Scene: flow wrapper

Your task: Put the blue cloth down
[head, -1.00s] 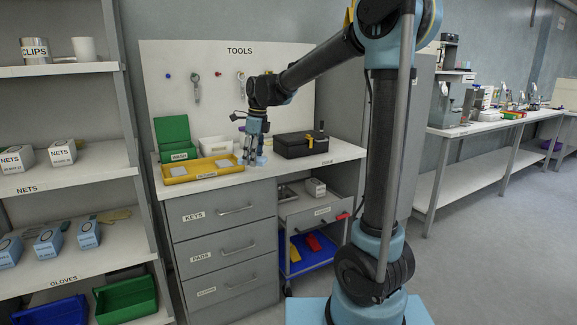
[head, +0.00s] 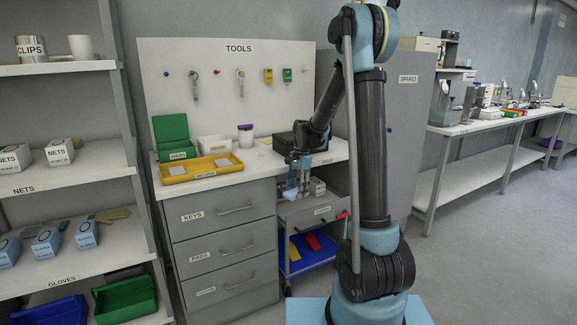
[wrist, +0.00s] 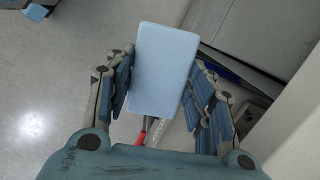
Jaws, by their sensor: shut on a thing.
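The blue cloth (wrist: 163,70) shows as a pale blue flat rectangle in the wrist view. It is between the fingers of my gripper (wrist: 165,95), which is shut on it. In the head view my gripper (head: 297,186) hangs at the front edge of the worktop, above the open drawer (head: 318,212). The cloth cannot be told apart from the blue fingers there.
The open drawer holds a small box (head: 317,187). On the worktop (head: 230,181) are a yellow tray (head: 175,180) with two pads, a green box (head: 172,132), a white bin (head: 214,145), a purple-lidded jar (head: 246,134) and a black case (head: 284,143). A blue lower tray (head: 318,258) sits beneath.

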